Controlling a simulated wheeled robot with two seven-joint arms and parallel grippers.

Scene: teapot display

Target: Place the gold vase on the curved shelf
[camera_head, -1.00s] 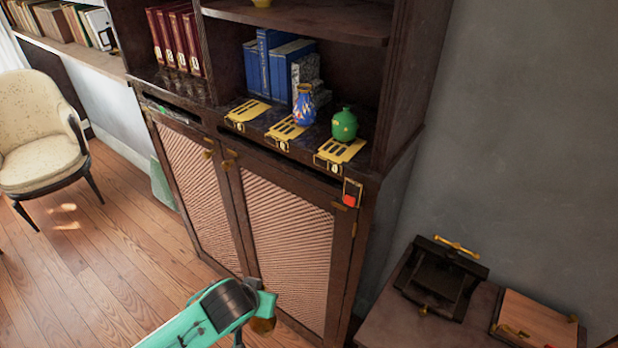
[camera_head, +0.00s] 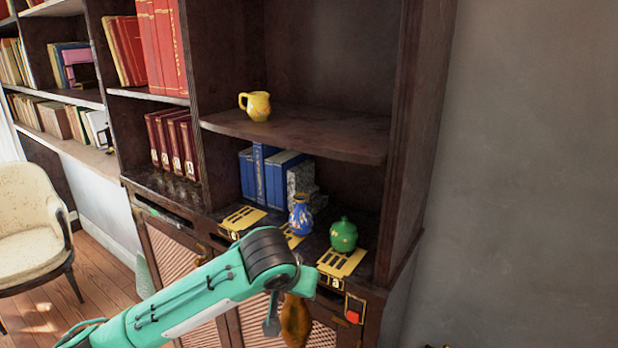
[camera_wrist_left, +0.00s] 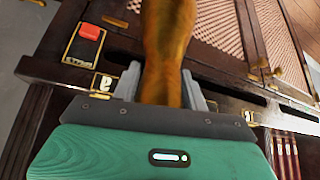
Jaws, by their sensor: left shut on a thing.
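The gold vase (camera_head: 296,320) hangs below the end of my left arm in the head view, in front of the cabinet doors. Its lower part is cut off by the picture's bottom edge area. In the left wrist view my left gripper (camera_wrist_left: 162,88) is shut on the gold vase (camera_wrist_left: 168,35), with a grey finger on each side of it. The curved shelf (camera_head: 320,133) is above and behind the gripper, inside the cabinet. A yellow jug (camera_head: 257,106) stands on its left part; the middle and right of the shelf are bare. My right gripper is not in view.
On the lower ledge stand a blue vase (camera_head: 301,215) and a green vase (camera_head: 343,235) by yellow plates (camera_head: 341,262). Blue books (camera_head: 265,176) stand behind them. A red button (camera_head: 353,316) is on the cabinet's front right. An armchair (camera_head: 32,235) is at the left.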

